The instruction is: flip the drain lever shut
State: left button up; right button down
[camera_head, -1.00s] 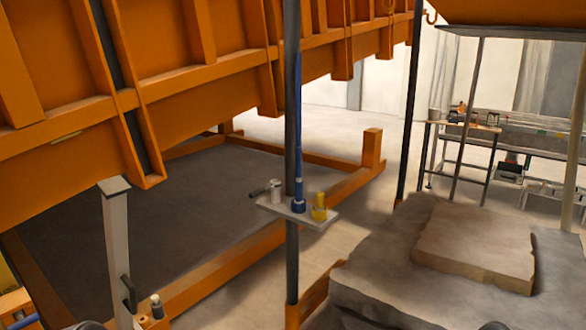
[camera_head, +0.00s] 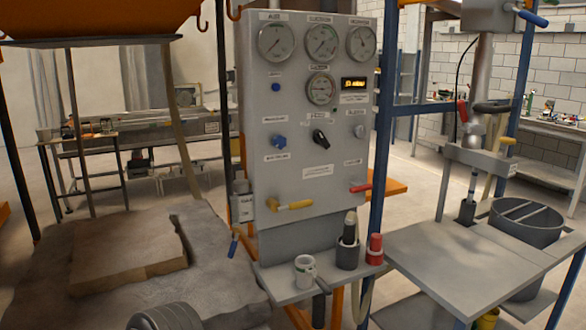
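The drain lever cannot be singled out, as the labels are too small to read. A grey control panel (camera_head: 305,120) stands in the middle. A yellow lever (camera_head: 290,204) lies roughly level on its lower left, and a red lever (camera_head: 361,188) sticks out level at its lower right. A blue lever (camera_head: 234,243) hangs down at the panel's lower left corner. Farther right are a small red lever (camera_head: 462,110), a yellow lever (camera_head: 502,140) and a blue-handled lever (camera_head: 530,17) on pipework. Neither of my grippers is in view.
A shelf (camera_head: 290,291) under the panel holds a white mug (camera_head: 305,271), a dark holder (camera_head: 347,254) and a red-topped item (camera_head: 374,249). A grey table (camera_head: 440,265) and a dark bucket (camera_head: 527,235) stand right. A stone slab (camera_head: 128,249) lies left.

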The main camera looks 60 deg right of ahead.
aim_at(233, 247)
jog(key=l+z, duration=0.1)
jog(key=z, duration=0.8)
jog(key=l+z, duration=0.1)
jog(key=z, duration=0.35)
jog(key=i+z, duration=0.1)
jog(key=z, duration=0.3)
jog(key=l+z, duration=0.1)
jog(key=z, duration=0.35)
